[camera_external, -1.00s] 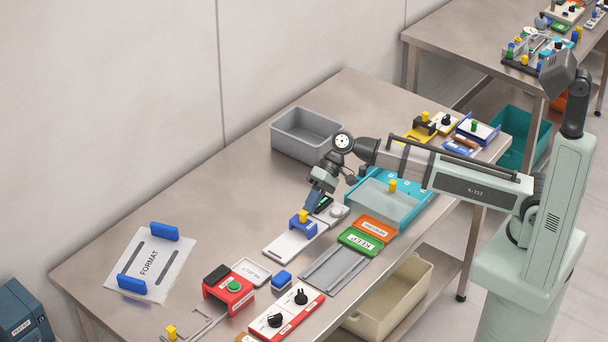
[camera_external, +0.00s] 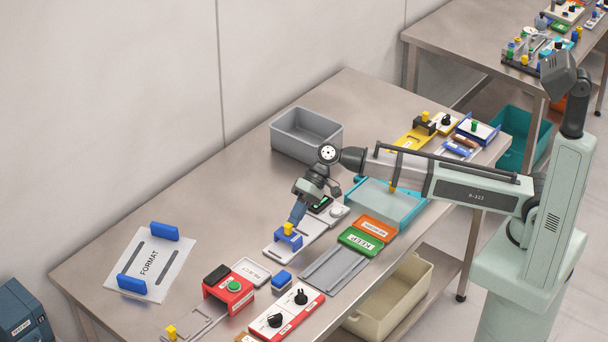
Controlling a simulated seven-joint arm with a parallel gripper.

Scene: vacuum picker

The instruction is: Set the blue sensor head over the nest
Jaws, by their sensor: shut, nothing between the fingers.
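The blue sensor head (camera_external: 288,242), with a yellow knob on top, sits on a long white base plate (camera_external: 313,229), towards its near left part. My gripper (camera_external: 294,220) is shut and empty, pointing down, with its tip right behind the yellow knob on its upper right side. It looks in contact with the head or very close to it; I cannot tell which. The far end of the plate carries a dark display (camera_external: 320,204) and a round white part (camera_external: 338,211). I cannot make out the nest clearly; the head and gripper may hide it.
A grey bin (camera_external: 306,134) stands behind my arm. A grey rail plate (camera_external: 337,268), a green KEEP block (camera_external: 361,242) and an orange block (camera_external: 373,229) lie to the right.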

